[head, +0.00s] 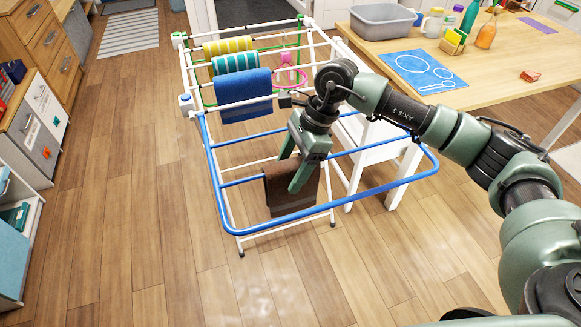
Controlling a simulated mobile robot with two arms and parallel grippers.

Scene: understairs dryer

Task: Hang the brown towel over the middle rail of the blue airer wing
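The brown towel (308,190) hangs from the blue airer wing (330,209), its upper edge at the wing's middle rail (242,181). Its lower part hangs down behind the wing's outer blue bar and shows below it. My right gripper (287,175) is just above and in front of the towel, pointing down, with its two fingers apart. It hides part of the towel's top, so I cannot tell whether the fingers touch the cloth. My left gripper is out of view.
A blue towel (244,94), a teal striped towel (235,63) and a yellow striped towel (228,46) hang on the airer's white rails. A wooden table (480,90) with a grey tub (383,20) and bottles stands at right. Floor left of the airer is clear.

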